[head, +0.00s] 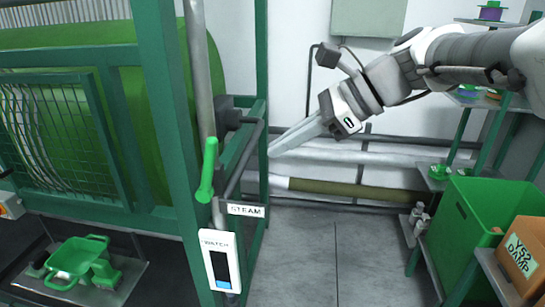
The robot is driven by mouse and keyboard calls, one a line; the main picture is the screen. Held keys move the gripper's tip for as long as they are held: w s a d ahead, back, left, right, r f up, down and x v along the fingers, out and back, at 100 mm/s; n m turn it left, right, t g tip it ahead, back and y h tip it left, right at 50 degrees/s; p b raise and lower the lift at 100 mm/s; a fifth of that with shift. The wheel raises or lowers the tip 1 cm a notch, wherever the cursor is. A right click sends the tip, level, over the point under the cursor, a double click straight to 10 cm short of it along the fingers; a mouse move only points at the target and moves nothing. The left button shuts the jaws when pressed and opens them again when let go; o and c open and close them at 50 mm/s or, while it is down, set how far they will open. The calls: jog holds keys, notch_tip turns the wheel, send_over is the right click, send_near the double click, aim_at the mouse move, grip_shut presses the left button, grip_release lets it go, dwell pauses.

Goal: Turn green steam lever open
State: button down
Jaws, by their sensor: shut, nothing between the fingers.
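The green steam lever (208,170) stands nearly upright on the grey vertical pipe at the front of the green machine frame. Its thick end is up, leaning slightly right. The white STEAM label (246,210) is just below and right of it. My gripper (272,152) reaches in from the upper right and points down left. Its fingers are together with nothing between them. In the picture its tips are to the right of the lever, apart from it, near the frame's right post. I cannot tell the depth gap.
A green mesh guard (65,140) and a tray (90,281) are at left. A green bin (475,226) and a Y52 DAMP box (525,252) stand at right. The grey floor (335,255) between is clear.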

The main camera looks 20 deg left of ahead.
aim_at(213, 148)
jog(key=a+f+m, duration=0.1)
jog(key=a, duration=0.2)
jog(key=a+f+m+t+y, duration=0.1)
jog(key=a+f+m, duration=0.1)
jog(key=a, duration=0.1)
jog(key=w+a+f+m, duration=0.1)
jog(key=a+f, duration=0.1)
jog(key=a, duration=0.1)
jog(key=shift+m+y, duration=0.3)
jog(key=shift+m, duration=0.1)
jog(key=shift+a, duration=0.55)
jog(key=shift+r, duration=0.1)
jog(key=shift+a+r+p, duration=0.45)
jog(key=shift+a+p, duration=0.05)
jog(key=shift+p, duration=0.35)
jog(key=shift+s+a+r+p, duration=0.1)
jog(key=shift+a+r+p, duration=0.2)
jog(key=shift+a+p, duration=0.45)
jog(key=shift+a, duration=0.15)
